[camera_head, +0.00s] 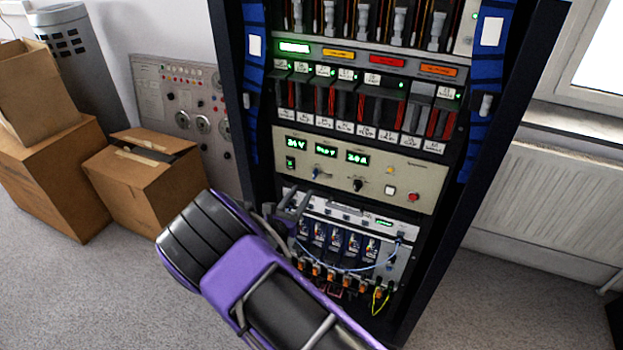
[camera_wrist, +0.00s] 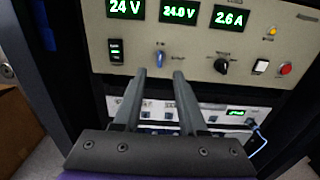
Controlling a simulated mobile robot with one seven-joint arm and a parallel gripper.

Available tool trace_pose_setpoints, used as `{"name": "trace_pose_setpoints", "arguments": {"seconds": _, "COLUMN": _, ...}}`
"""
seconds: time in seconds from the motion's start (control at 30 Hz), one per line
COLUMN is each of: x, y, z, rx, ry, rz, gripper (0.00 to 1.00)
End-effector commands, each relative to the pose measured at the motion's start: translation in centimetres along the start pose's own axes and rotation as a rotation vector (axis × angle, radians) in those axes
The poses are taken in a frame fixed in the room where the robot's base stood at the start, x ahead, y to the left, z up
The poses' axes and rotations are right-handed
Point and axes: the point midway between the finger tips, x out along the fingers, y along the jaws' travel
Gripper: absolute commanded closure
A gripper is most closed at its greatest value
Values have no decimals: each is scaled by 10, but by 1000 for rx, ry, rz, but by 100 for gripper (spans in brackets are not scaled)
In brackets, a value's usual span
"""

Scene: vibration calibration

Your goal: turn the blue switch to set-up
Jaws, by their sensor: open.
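The blue switch (camera_head: 315,173) is a small knob on the beige power panel (camera_head: 420,178) in the rack. In the wrist view the blue switch (camera_wrist: 160,57) stands about upright, below the green displays. Any set-up label is too small to read. My gripper (camera_head: 294,199) is in front of the rack, just below and left of the switch in the head view. In the wrist view my gripper (camera_wrist: 159,74) is open and empty, its two fingers pointing up at the panel on either side of the switch's column. The fingertips appear just below the switch; contact cannot be told.
On the same panel are a black knob (camera_wrist: 221,66), a white button (camera_wrist: 261,66), a red button (camera_wrist: 285,69) and a green-lit rocker (camera_wrist: 116,50). A module with blue cables (camera_head: 345,240) sits below. Cardboard boxes (camera_head: 140,180) stand left; a radiator (camera_head: 540,205) is right.

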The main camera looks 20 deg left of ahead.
Motion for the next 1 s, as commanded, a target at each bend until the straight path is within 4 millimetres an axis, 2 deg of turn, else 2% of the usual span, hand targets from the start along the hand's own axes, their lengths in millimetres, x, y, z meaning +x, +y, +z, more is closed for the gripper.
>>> {"name": "trace_pose_setpoints", "arguments": {"seconds": 0.03, "x": 13, "y": -1, "z": -1, "rx": 2, "ry": -1, "rz": -3, "gripper": 59}}
{"name": "trace_pose_setpoints", "arguments": {"seconds": 0.2, "x": 46, "y": -1, "z": -1, "rx": 2, "ry": -1, "rz": -3, "gripper": 59}}
{"name": "trace_pose_setpoints", "arguments": {"seconds": 0.4, "x": 72, "y": 0, "z": 0, "rx": 2, "ry": 0, "rz": -1, "gripper": 59}}
{"name": "trace_pose_setpoints", "arguments": {"seconds": 0.57, "x": 79, "y": 0, "z": 0, "rx": 0, "ry": 1, "rz": 0, "gripper": 59}}
{"name": "trace_pose_setpoints", "arguments": {"seconds": 0.8, "x": 79, "y": 0, "z": 0, "rx": 1, "ry": 1, "rz": 0, "gripper": 59}}
{"name": "trace_pose_setpoints", "arguments": {"seconds": 0.87, "x": 79, "y": 0, "z": 0, "rx": 1, "ry": 1, "rz": 0, "gripper": 68}}
{"name": "trace_pose_setpoints", "arguments": {"seconds": 1.0, "x": 79, "y": 0, "z": 0, "rx": 1, "ry": 1, "rz": 0, "gripper": 93}}
